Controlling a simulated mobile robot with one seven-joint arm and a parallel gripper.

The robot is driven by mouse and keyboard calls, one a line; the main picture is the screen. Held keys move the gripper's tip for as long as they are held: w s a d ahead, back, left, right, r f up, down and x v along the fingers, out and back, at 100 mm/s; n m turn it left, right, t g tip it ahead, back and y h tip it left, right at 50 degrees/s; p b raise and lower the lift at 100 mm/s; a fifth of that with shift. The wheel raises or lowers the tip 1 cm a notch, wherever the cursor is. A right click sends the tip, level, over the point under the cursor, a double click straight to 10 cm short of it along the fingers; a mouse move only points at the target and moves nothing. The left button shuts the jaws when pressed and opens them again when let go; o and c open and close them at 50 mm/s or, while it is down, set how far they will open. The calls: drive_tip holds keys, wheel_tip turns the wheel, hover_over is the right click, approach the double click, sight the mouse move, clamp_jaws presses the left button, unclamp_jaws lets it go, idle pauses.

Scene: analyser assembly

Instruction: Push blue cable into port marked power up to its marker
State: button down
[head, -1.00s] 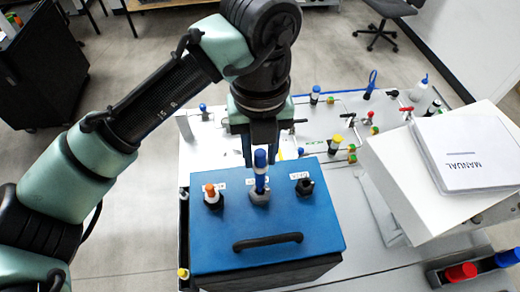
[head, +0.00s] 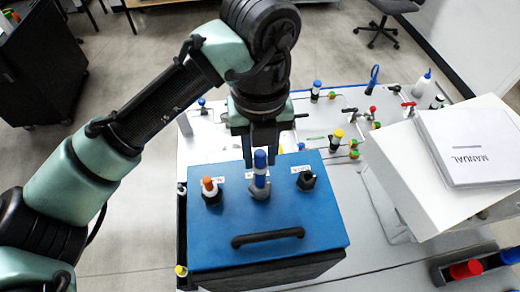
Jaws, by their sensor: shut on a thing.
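The blue cable (head: 260,160) is a blue plug with a pale band on its lower part. It stands roughly upright in the middle port (head: 260,192) on top of a blue box (head: 325,225). My gripper (head: 262,156) is above the box, its dark fingers on either side of the plug's upper part, shut on it. Small white labels lie behind the ports, too small to read. How deep the plug sits, and any marker line on it, cannot be told clearly.
An orange-topped plug (head: 210,188) stands in the left port and a black one (head: 306,180) in the right port. A black handle (head: 268,236) is at the box's front. A manual (head: 470,150) lies on a white case at right. Small valves and bottles stand behind.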

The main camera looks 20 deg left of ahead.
sight(260, 172)
drive_tip(key=shift+f+b, duration=2)
drive_tip(key=shift+f, duration=0.6)
drive_tip(key=c, duration=0.5)
unclamp_jaws()
wheel_tip(260, 172, up, 7)
drive_tip(key=p, duration=0.6)
drive_tip(key=shift+r, duration=0.1)
